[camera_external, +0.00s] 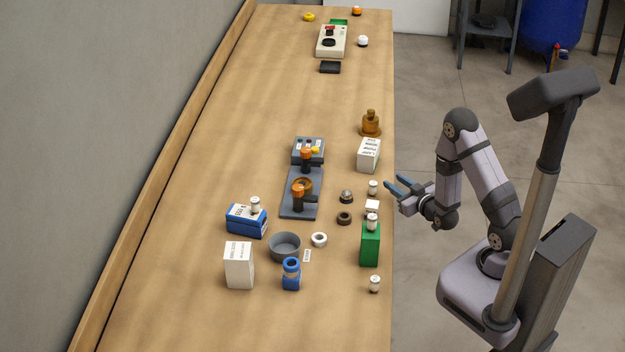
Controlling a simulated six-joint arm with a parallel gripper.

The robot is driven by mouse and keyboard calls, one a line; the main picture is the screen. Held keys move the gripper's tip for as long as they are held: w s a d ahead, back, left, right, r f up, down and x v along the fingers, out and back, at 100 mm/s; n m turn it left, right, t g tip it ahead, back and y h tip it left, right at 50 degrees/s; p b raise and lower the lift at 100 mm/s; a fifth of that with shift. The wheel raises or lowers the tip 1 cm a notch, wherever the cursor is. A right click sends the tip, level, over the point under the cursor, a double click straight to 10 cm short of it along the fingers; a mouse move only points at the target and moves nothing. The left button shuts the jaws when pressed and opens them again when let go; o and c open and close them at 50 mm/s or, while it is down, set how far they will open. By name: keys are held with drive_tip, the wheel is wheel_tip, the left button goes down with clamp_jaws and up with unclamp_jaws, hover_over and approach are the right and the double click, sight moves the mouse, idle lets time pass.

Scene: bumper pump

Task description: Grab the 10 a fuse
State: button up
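Several small white cylinders with metal-looking ends could be fuses; their ratings are too small to read, so I cannot tell which is the 10 A one. One fuse-like cylinder (373,187) stands near the table's right edge. Another cylinder (372,220) is on top of a green box (370,246). A third cylinder (374,284) stands at the front right. Another cylinder (255,205) is on a blue box (246,222). My gripper (393,182) is open, its blue fingers pointing left at the table's right edge, just right of the first cylinder. Nothing shows between the fingers.
A grey fixture (291,205) with orange-topped parts stands mid-table. A grey bowl (285,247), white box (239,264), blue bottle (291,274) and white ring (319,240) are in front. A labelled white box (368,155) and amber bottle (371,124) stand behind. The left table strip is clear.

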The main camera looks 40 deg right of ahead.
sight(376, 186)
drive_tip(key=a, duration=0.1)
drive_tip(key=a+f+t+y, duration=0.1)
drive_tip(key=s+a+t+b, duration=0.1)
drive_tip(key=shift+s+a+f+y, duration=0.1)
drive_tip(key=shift+a+f+y, duration=0.05)
drive_tip(key=shift+f+y, duration=0.25)
drive_tip(key=shift+s+a+r+t+y, duration=0.1)
drive_tip(key=shift+s+a+t+y, duration=0.25)
drive_tip(key=shift+a, duration=0.35)
drive_tip(key=shift+w+b, duration=0.55)
drive_tip(key=shift+w, duration=0.5)
drive_tip(key=shift+w+r+p, duration=0.2)
drive_tip(key=shift+w+p, duration=0.15)
drive_tip(key=shift+w, duration=0.05)
drive_tip(key=w+p, duration=0.1)
drive_tip(key=w, duration=0.2)
drive_tip(key=shift+w+a+r+p, duration=0.1)
drive_tip(key=shift+w+a+p, duration=0.05)
drive_tip(key=shift+w+p, duration=0.25)
drive_tip(key=shift+w, duration=0.35)
clamp_jaws()
